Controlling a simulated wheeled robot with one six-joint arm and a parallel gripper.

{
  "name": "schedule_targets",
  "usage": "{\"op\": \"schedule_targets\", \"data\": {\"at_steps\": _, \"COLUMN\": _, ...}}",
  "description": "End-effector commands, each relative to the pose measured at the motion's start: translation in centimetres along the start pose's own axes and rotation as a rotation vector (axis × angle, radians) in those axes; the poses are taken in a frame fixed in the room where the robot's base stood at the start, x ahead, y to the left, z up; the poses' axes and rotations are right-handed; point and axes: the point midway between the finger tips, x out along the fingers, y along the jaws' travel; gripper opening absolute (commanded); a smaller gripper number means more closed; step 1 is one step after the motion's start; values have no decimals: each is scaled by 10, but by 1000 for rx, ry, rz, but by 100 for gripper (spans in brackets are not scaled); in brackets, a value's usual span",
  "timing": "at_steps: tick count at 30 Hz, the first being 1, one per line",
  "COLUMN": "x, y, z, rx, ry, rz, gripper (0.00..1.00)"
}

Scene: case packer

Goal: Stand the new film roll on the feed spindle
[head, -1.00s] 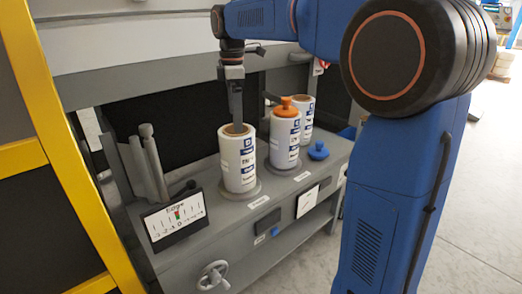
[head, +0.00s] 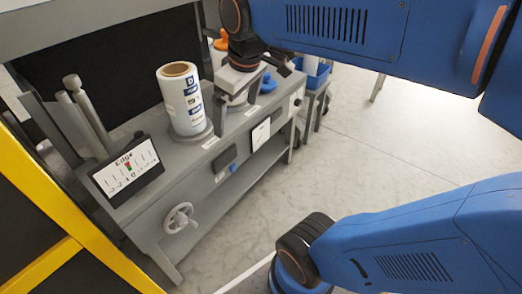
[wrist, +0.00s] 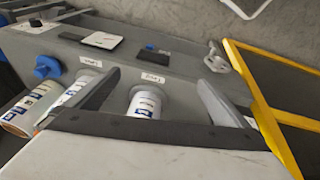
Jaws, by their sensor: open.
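A white film roll (head: 183,101) with blue print stands upright on a round grey base at the left of the grey bench. Its brown core is open at the top. It also shows between the finger lines in the wrist view (wrist: 146,102), beyond the fingertips. My gripper (wrist: 159,77) is open and empty, apart from this roll. In the head view it hangs to the right of the roll and hides most of the middle station. An orange knob (head: 221,44) shows behind it. More white and blue roll surface (wrist: 20,115) shows at the left of the wrist view, partly hidden by a finger.
A blue knob (head: 268,83) sits on the bench. An Edge gauge (head: 128,170) stands at the front left, with grey posts (head: 86,115) behind it. A handwheel (head: 179,217) is on the bench front. A yellow frame (head: 45,210) borders the left.

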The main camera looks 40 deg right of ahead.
Motion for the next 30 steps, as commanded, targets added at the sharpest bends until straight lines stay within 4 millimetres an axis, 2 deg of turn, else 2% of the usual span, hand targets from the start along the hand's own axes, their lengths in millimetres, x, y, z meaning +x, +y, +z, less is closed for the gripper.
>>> {"op": "schedule_targets", "data": {"at_steps": 1, "x": 6, "y": -5, "z": 19, "rx": 56, "ry": 17, "rz": 8, "gripper": 100}}
{"op": "schedule_targets", "data": {"at_steps": 6, "x": 29, "y": -19, "z": 66, "rx": 240, "ry": 70, "rz": 26, "gripper": 100}}
{"op": "schedule_targets", "data": {"at_steps": 12, "x": 48, "y": -28, "z": 96, "rx": 370, "ry": 107, "rz": 34, "gripper": 100}}
{"op": "schedule_targets", "data": {"at_steps": 16, "x": 52, "y": -30, "z": 102, "rx": 398, "ry": 115, "rz": 35, "gripper": 100}}
{"op": "schedule_targets", "data": {"at_steps": 30, "x": 52, "y": -30, "z": 102, "rx": 398, "ry": 115, "rz": 34, "gripper": 100}}
